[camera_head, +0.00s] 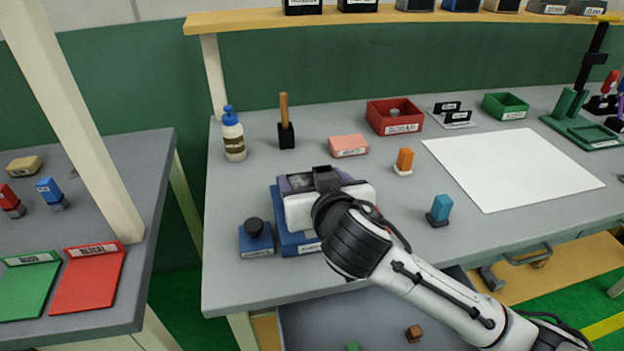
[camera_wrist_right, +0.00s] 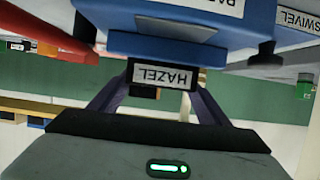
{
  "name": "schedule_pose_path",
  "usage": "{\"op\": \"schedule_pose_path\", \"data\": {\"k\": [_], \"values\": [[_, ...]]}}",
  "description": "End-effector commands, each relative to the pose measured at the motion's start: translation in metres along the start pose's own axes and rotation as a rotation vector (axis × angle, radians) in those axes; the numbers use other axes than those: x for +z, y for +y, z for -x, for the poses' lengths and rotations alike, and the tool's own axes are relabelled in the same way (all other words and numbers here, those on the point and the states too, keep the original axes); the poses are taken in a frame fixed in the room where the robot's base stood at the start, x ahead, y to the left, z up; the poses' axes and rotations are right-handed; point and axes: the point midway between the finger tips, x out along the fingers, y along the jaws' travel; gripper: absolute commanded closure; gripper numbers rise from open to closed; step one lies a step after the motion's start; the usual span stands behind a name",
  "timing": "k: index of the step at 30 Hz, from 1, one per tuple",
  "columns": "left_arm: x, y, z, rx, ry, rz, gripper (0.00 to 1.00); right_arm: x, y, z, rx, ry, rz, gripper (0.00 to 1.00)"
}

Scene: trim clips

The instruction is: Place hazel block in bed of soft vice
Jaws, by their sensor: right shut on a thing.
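The hazel block (camera_wrist_right: 143,76), with a black side and a white HAZEL label, is between the two purple fingers of my right gripper (camera_wrist_right: 158,92), which is shut on it. In the wrist view the block is close to a blue body with white labels (camera_wrist_right: 180,12); I cannot tell whether they touch. In the head view my right gripper (camera_head: 322,180) is over the blue vice (camera_head: 287,238), and my wrist covers much of the vice. The vice's bed and how the block sits to it are mostly hidden. My left gripper is not in view.
A blue base with a black knob (camera_head: 256,241) stands left of the vice. Behind are a bottle (camera_head: 233,138), a wooden-handled tool (camera_head: 285,125), a pink block (camera_head: 348,146) and a red tray (camera_head: 394,117). An orange piece (camera_head: 404,160) and teal piece (camera_head: 440,209) stand to the right.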

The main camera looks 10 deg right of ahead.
Motion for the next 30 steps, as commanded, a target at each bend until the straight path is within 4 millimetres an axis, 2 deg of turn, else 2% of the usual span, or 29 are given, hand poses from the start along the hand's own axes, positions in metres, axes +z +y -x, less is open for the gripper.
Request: {"op": "schedule_pose_path", "data": {"k": [1, 2, 5, 17, 20, 30], "values": [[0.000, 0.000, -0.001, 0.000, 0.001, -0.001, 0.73, 0.002, 0.000, -0.001, -0.001, 0.000, -0.001, 0.56], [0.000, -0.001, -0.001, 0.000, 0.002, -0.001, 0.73, 0.003, 0.000, -0.001, -0.001, -0.001, 0.000, 0.28], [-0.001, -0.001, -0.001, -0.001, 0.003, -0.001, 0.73, 0.002, 0.000, -0.001, -0.001, -0.001, 0.000, 0.11], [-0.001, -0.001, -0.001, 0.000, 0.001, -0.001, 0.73, -0.001, 0.000, 0.004, -0.001, -0.001, 0.000, 0.11], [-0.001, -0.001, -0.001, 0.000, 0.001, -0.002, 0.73, -0.001, -0.001, 0.019, -0.003, -0.001, 0.000, 0.11], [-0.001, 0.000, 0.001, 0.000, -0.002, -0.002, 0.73, -0.001, -0.001, 0.091, -0.004, -0.001, -0.003, 0.11]]}}
